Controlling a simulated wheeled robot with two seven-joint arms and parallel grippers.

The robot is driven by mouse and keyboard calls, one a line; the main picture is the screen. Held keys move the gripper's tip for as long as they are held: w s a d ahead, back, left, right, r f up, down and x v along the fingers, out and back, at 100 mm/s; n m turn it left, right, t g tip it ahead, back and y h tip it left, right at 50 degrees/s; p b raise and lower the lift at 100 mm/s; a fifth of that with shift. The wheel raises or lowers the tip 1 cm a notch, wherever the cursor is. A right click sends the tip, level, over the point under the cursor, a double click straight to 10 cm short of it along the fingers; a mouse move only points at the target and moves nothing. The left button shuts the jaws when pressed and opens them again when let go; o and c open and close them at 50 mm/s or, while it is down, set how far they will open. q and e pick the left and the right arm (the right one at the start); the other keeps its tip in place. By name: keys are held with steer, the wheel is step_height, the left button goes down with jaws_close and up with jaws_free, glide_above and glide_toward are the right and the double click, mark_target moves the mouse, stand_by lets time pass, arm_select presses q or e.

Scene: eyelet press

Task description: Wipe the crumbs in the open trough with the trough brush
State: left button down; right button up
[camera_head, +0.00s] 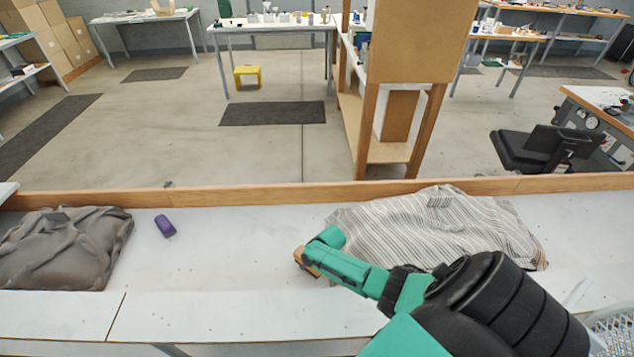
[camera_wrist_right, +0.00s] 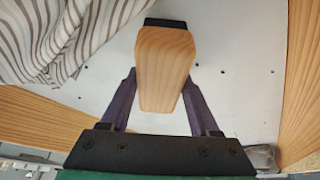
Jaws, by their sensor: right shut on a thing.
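My right gripper (camera_wrist_right: 160,100) is shut on the wooden handle of the trough brush (camera_wrist_right: 166,65). The brush has a dark end (camera_wrist_right: 165,22) at its far side. In the head view the brush (camera_head: 302,260) shows as a small tan piece at the tip of my right gripper (camera_head: 312,258), over the white trough (camera_head: 230,262), left of the striped cloth. Whether the brush touches the trough floor I cannot tell. A few small dark specks (camera_wrist_right: 223,72) show on the white surface; I cannot tell whether they are crumbs or holes. My left gripper is not in view.
A striped cloth (camera_head: 440,225) covers the trough's right part, beside my arm. A grey cloth (camera_head: 65,245) lies at the left, with a purple object (camera_head: 165,226) next to it. A wooden rail (camera_head: 250,193) edges the back. The white floor between the cloths is mostly clear.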

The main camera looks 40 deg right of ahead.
steer(key=shift+w+a+b, duration=0.2)
steer(key=shift+w+a, duration=0.45)
steer(key=shift+a, duration=0.2)
steer(key=shift+w+a+b, duration=0.2)
steer(key=shift+w+a, duration=0.4)
steer(key=shift+a, duration=0.25)
steer(key=shift+w+a+f+b, duration=0.15)
steer(key=shift+w+a+b, duration=0.5)
steer(key=shift+a, duration=0.3)
steer(key=shift+w+a+b, duration=0.4)
steer(key=shift+w+a, duration=0.3)
steer(key=shift+a, duration=0.15)
steer(key=shift+w+a+b, duration=0.35)
steer(key=shift+w+a, duration=0.3)
steer(key=shift+a, duration=0.2)
steer(key=shift+w+a+b, duration=0.85)
steer(key=shift+a+b, duration=0.1)
steer(key=shift+a, duration=0.15)
steer(key=shift+w+a, duration=0.25)
steer(key=shift+a, duration=0.1)
steer(key=shift+w+a+b, duration=0.95)
steer(key=shift+a+b, duration=0.25)
steer(key=shift+w+a, duration=0.1)
step_height(320, 180, up, 6)
steer(key=p, duration=0.6)
steer(key=shift+r, duration=0.25)
